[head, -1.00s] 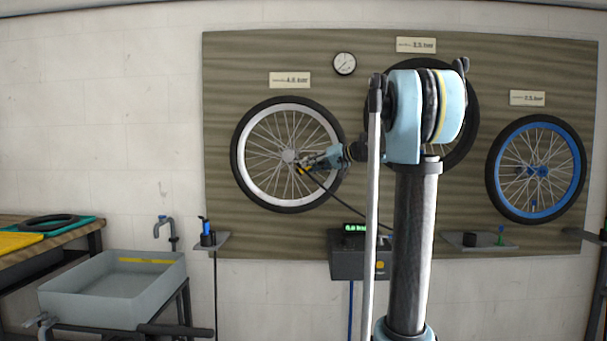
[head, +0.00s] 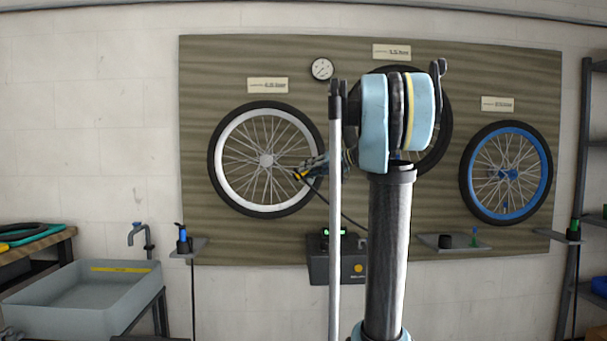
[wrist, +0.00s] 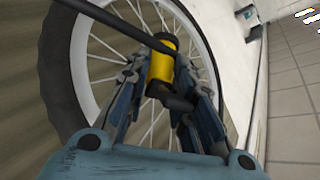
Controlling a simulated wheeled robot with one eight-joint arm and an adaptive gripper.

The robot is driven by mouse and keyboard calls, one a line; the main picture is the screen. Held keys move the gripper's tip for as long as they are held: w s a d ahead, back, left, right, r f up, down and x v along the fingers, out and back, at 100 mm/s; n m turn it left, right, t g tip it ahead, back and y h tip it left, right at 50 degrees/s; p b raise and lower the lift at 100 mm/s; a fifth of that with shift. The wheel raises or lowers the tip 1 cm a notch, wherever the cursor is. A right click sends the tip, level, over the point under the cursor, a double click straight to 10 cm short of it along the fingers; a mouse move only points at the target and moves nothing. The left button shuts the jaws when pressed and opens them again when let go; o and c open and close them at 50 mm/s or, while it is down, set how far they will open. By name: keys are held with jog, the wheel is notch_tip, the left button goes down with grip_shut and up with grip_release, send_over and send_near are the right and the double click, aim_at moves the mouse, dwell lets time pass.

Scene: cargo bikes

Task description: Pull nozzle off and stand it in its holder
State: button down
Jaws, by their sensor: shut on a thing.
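The nozzle (wrist: 162,66) is a yellow cylinder with black ends and a black hose. My gripper (wrist: 160,74) is shut on it, its blue-grey fingers on either side. In the head view, the yellow nozzle (head: 300,174) shows at the tip of my gripper (head: 306,170), in front of the right part of the white-rimmed wheel (head: 223,155). Whether it touches the wheel I cannot tell. A black cup (head: 446,241), which may be the holder, stands on the shelf (head: 470,246) right of my arm; I see nothing standing in it.
A blue-topped black cup (head: 185,243) stands on the left shelf. A blue-rimmed wheel (head: 466,172) hangs right. A grey sink (head: 80,300) is at lower left.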

jog(key=shift+s+d, duration=0.55)
jog(key=shift+d, duration=0.4)
jog(key=shift+s+d, duration=0.55)
jog(key=shift+d, duration=0.35)
